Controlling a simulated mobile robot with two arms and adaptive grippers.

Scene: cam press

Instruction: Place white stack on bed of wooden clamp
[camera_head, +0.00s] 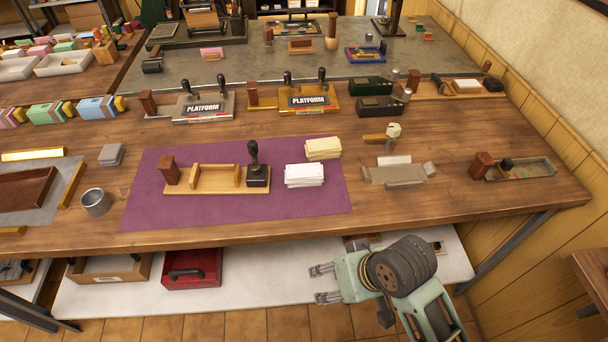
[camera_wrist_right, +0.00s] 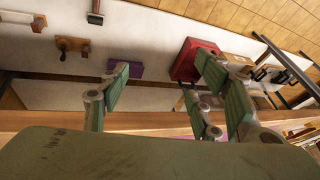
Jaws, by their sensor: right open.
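The white stack (camera_head: 304,175) lies on the purple mat (camera_head: 240,215), right of the black-handled clamp. A cream stack (camera_head: 323,148) lies just behind it. The wooden clamp (camera_head: 215,179) stands on the mat, with a brown block at its left end, upright wooden pieces and a black handle at its right end; its bed looks empty. My right gripper (camera_head: 322,284) is open and empty, in front of the table edge over the lower shelf. Its open fingers also show in the right wrist view (camera_wrist_right: 165,100). My left gripper is not in view.
A metal cup (camera_head: 95,202) and a grey stack (camera_head: 111,154) stand left of the mat. A grey metal tray (camera_head: 398,174) lies to the right. Two platform presses (camera_head: 204,108) stand behind. A red box (camera_head: 192,268) sits on the lower shelf. The table's front strip is clear.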

